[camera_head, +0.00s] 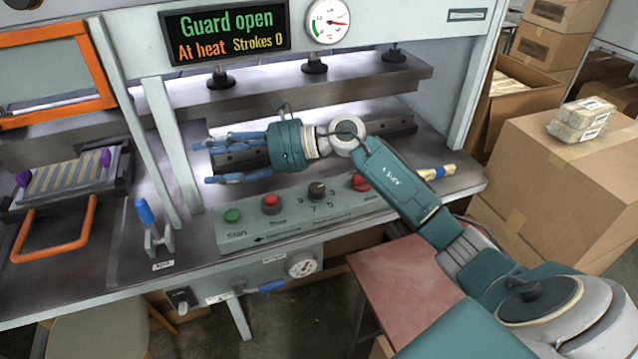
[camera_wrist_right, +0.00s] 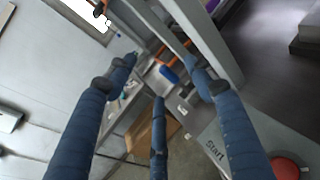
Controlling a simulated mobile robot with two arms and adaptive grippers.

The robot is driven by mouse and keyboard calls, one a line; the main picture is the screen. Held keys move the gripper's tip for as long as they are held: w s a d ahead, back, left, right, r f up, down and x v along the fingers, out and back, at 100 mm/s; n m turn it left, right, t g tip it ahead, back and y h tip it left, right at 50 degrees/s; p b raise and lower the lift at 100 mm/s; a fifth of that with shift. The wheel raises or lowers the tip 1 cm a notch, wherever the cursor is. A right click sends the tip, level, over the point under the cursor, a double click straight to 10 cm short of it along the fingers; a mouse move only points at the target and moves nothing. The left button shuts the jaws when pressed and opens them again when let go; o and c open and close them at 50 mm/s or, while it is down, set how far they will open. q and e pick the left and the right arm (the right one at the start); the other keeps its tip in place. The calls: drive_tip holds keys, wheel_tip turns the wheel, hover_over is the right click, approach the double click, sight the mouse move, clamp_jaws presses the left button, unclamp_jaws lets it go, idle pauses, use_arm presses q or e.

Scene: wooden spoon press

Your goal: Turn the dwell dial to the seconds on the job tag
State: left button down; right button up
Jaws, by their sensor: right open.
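The dwell dial (camera_head: 317,190) appears to be the small black knob on the front control panel (camera_head: 262,240), with a few numbers around it that are too small to read surely. My right gripper (camera_head: 207,162) is open and empty. It reaches in above and behind the panel, its blue fingers pointing left, up and to the left of the dial. In the right wrist view its three fingers (camera_wrist_right: 160,78) are spread with nothing between them; the dial does not show there. I cannot make out a job tag. My left gripper is not in view.
A green start button (camera_head: 232,215), a red button (camera_head: 271,204) and a red knob (camera_head: 361,183) flank the dial. A blue-handled lever (camera_head: 145,211) stands left. The display (camera_head: 227,33) reads "Guard open", "At heat", "Strokes 0". Cardboard boxes (camera_head: 560,165) are at right.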

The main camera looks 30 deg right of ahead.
drive_tip(key=d+f+n+g+h, duration=0.3)
drive_tip(key=d+f+h, duration=0.2)
drive_tip(key=d, duration=0.7)
drive_tip(key=g+h, duration=0.3)
drive_tip(key=h, duration=0.1)
approach(317, 187)
drive_tip(key=p+x, duration=0.2)
drive_tip(key=x, duration=0.6)
drive_tip(key=shift+w+f+p, duration=0.15)
drive_tip(key=shift+f+p, duration=0.15)
drive_tip(key=shift+f, duration=0.05)
drive_tip(key=shift+c, duration=0.3)
drive_tip(key=shift+r, duration=0.1)
drive_tip(key=c, duration=1)
